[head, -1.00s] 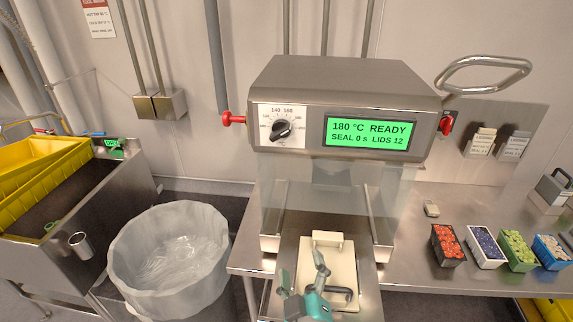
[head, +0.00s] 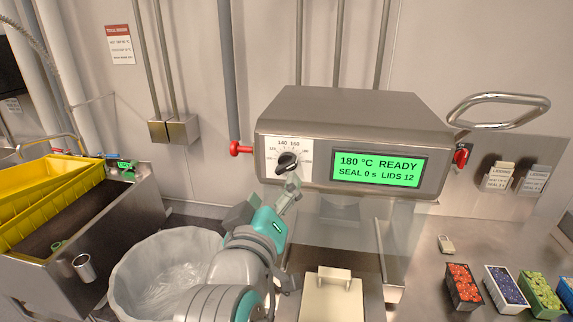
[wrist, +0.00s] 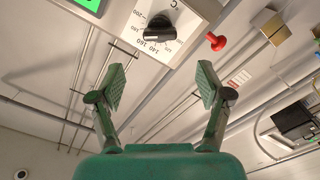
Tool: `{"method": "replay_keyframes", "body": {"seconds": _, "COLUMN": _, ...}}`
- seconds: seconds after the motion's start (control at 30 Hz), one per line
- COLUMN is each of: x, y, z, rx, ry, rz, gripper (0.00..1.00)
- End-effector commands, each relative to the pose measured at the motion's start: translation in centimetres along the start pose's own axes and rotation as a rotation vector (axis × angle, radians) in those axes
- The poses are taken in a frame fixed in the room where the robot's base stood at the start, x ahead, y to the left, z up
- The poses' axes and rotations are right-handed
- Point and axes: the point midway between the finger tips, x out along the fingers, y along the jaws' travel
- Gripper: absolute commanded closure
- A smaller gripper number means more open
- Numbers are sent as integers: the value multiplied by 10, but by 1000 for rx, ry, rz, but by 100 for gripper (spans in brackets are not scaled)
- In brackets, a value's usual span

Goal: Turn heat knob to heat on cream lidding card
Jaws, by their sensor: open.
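The black heat knob (head: 288,162) sits on a white dial plate at the front left of the steel sealer (head: 350,115). It also shows at the top of the wrist view (wrist: 160,28), with the dial numbers around it. My gripper (head: 291,190) is just below the knob, open and empty; in the wrist view its two fingers (wrist: 161,82) stand wide apart, short of the knob and not touching it. The green display (head: 376,169) reads 180 °C READY, SEAL 0 s, LIDS 12. A cream-topped card (head: 497,178) hangs on the right wall; its small print is unreadable.
A second, greyer card (head: 533,181) hangs beside it. Punnets of fruit (head: 463,287) stand on the right bench. A lined bin (head: 140,260) and yellow crates (head: 60,190) are at left.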

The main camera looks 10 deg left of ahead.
Motion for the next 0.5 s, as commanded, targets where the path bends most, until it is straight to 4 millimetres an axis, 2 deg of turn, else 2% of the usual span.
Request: {"method": "replay_keyframes", "body": {"seconds": 0.5, "x": 83, "y": 0, "z": 1, "rx": -1, "ry": -1, "rz": 1, "gripper": 23}}
